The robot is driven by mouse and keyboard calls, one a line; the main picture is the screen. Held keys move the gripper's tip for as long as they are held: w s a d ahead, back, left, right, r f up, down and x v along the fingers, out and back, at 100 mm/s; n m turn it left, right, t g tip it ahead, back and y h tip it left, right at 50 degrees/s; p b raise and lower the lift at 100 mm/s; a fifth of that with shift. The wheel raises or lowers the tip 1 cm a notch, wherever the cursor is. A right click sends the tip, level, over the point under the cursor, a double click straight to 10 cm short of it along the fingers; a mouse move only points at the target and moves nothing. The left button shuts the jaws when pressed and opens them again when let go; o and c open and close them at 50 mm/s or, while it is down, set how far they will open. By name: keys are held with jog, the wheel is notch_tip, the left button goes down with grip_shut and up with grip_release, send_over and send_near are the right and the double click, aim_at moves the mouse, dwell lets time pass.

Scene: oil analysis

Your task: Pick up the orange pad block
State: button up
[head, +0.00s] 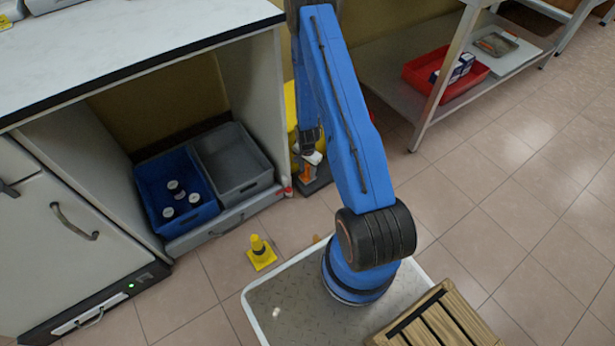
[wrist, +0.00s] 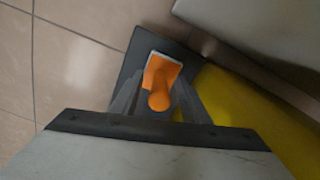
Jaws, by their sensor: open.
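The orange pad block (head: 306,172) stands on a dark square base (head: 319,182) on the floor, just right of the open cabinet. In the wrist view the orange pad block (wrist: 162,72) shows a flat part with a pale top edge and a rounded end nearer to me. My gripper (wrist: 157,92) is open, with one finger on each side of the block's rounded end. In the head view my gripper (head: 312,156) is low over the block and hides part of it. I cannot tell whether the fingers touch it.
A yellow object (head: 290,104) stands close behind my gripper. The cabinet holds a blue bin (head: 157,170) with several jars and a grey bin (head: 235,190). A metal rack (head: 398,92) holds a red tray (head: 476,88). Floor at right is clear.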

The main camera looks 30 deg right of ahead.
aim_at(308, 166)
jog(key=shift+f, duration=0.1)
grip_shut()
jog(key=shift+s+r, duration=0.2)
jog(key=shift+r, duration=0.35)
notch_tip(308, 166, up, 6)
jog(key=shift+r, duration=0.15)
jog(key=s, duration=1.9)
jog(key=shift+s+d+f, duration=0.2)
jog(key=shift+s+d, duration=0.1)
jog(key=shift+d, duration=0.05)
jog(key=c, duration=1)
grip_release()
